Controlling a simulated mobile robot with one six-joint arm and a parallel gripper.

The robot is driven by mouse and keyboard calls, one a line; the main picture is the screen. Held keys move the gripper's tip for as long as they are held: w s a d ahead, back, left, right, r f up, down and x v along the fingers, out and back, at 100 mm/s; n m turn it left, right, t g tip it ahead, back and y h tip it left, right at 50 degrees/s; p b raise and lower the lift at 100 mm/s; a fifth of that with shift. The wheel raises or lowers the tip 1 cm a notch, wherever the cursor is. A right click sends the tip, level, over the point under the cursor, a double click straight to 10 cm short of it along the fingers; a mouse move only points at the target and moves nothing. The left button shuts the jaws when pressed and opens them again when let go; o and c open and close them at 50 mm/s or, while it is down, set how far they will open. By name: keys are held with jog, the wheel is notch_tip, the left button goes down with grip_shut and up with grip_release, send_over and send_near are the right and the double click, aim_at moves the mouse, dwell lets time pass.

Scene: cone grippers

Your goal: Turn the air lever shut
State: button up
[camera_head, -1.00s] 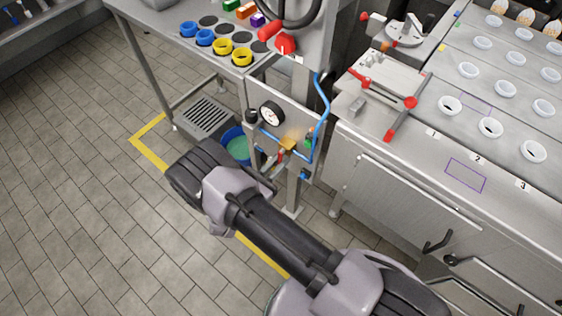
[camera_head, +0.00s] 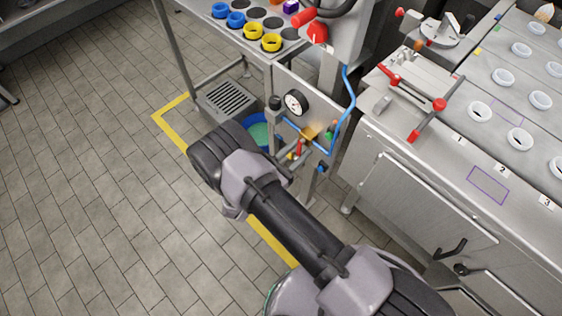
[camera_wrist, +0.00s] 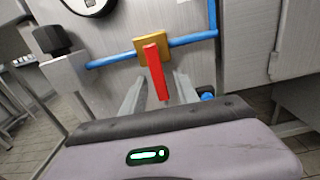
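The air lever (camera_wrist: 156,74) is a red flat handle on a brass valve block (camera_wrist: 140,48) in the blue air line (camera_wrist: 110,60). In the wrist view it points downward in the picture, across the line. It also shows small in the head view (camera_head: 298,148). My gripper (camera_wrist: 159,86) is open, with one grey finger to the left of the lever and one to the right. The lever's lower end shows between the fingers, with gaps visible on both sides. In the head view my wrist partly covers the area below the lever.
A round pressure gauge (camera_head: 294,102) sits above the valve on the metal panel. A black knob (camera_wrist: 52,40) is left of it. A blue bucket (camera_head: 258,132) stands behind my wrist. A steel counter (camera_head: 400,165) with red clamps stands close at right. Tiled floor at left is free.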

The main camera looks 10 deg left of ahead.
jog(key=p+v, duration=0.3)
jog(key=v, duration=1.4)
jog(key=shift+s+a, duration=0.1)
jog(key=shift+a, duration=0.05)
jog(key=w+d+r+m+g+y, duration=0.1)
jog(key=d+r+m+g, duration=0.4)
jog(key=r, duration=0.2)
jog(key=w+d+r+m+g, duration=0.1)
jog(key=d+r+m+g, duration=0.3)
jog(key=r+m, duration=0.3)
jog(key=w+d+r+m+g+y, duration=0.1)
jog(key=d+r+m+g, duration=0.35)
jog(key=r, duration=0.35)
jog(key=s+d+r+m+t+y, duration=0.2)
jog(key=s+d+r+m+y, duration=0.2)
jog(key=r+m, duration=0.4)
jog(key=s+d+r+m+t+y, duration=0.3)
jog(key=s+d+r+m+y, duration=0.1)
jog(key=s+r+m+y, duration=0.2)
notch_tip(320, 180, up, 2)
jog(key=shift+m+y, duration=0.5)
jog(key=shift+m, duration=0.55)
